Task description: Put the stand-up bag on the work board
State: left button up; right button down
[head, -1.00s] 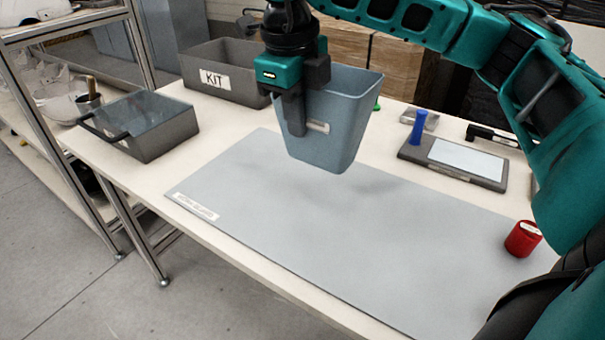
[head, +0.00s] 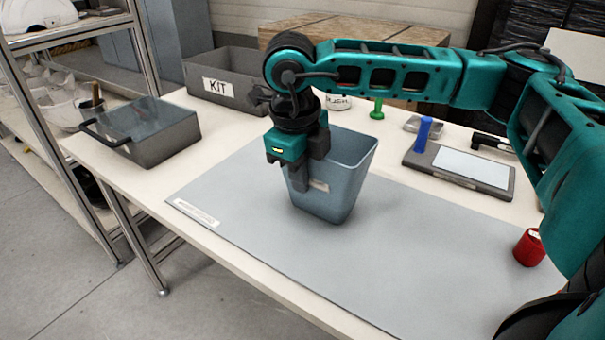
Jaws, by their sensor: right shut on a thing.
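The stand-up bag (head: 345,185) is a blue-grey, open-topped, tapered container with a small pale label. It is upright over the far middle part of the grey work board (head: 400,270). Its base is on the board or just above it; I cannot tell which. My right gripper (head: 304,180) points down and is shut on the bag's near left wall. The gripper hides part of the rim and wall. My left gripper is not in view.
A red container (head: 529,247) stands at the board's right. Behind are a KIT bin (head: 226,87), a green object (head: 377,108) and a grey tray with a blue-handled tool (head: 422,133). A lidded grey box (head: 150,135) is at left. The board's front is clear.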

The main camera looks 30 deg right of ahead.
jog(key=c, duration=1.7)
grip_release()
jog(key=shift+f, duration=0.2)
jog(key=o, duration=0.4)
jog(key=shift+r, duration=0.1)
jog(key=shift+r, duration=0.2)
jog(key=r, duration=0.4)
jog(key=a+r+p, duration=0.1)
jog(key=r, duration=0.3)
jog(key=r+p, duration=0.1)
jog(key=r, duration=0.2)
jog(key=shift+s+a+r, duration=0.3)
jog(key=shift+r, duration=0.1)
